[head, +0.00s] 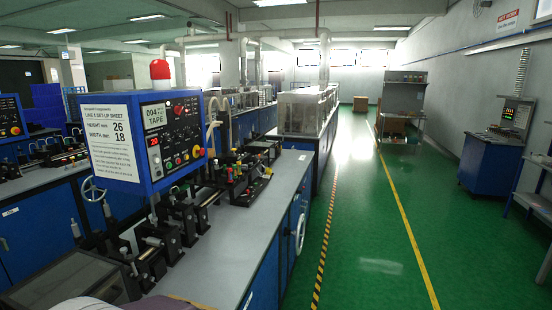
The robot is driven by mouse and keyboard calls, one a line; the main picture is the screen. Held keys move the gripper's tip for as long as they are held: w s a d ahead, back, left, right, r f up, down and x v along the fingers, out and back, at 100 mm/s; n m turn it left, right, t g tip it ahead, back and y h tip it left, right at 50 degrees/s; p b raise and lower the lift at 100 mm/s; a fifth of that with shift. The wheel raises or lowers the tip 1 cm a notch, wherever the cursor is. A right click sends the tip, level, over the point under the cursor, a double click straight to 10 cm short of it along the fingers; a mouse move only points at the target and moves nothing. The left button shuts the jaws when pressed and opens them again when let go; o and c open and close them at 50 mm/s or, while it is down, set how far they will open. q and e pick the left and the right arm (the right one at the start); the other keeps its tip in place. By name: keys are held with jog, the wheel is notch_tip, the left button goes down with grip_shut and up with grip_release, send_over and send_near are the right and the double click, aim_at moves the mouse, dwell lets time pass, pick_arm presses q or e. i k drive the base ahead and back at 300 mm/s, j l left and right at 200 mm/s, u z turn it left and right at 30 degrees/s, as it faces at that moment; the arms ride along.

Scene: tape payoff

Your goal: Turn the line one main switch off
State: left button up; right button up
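The line one control panel (173,138) is a blue box on the bench at the left, with a red beacon (160,69) on top. Its dark face carries a green-and-white 004 TAPE label, a small red display, several knobs and buttons, and a red control (197,152) at the lower right. A white line 1 set-up sheet (111,143) is on the panel's left side. Neither of my grippers is in view.
A grey-topped bench (228,245) with black tape-handling fixtures (150,250) runs away from me. Green floor (370,230) lies open to the right, with a yellow-black stripe along the bench and a yellow line. A blue cabinet (488,165) stands by the right wall.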

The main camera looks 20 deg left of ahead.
aim_at(178, 109)
jog(key=i, duration=2.6)
jog(key=u, duration=2.6)
jog(key=l, duration=0.1)
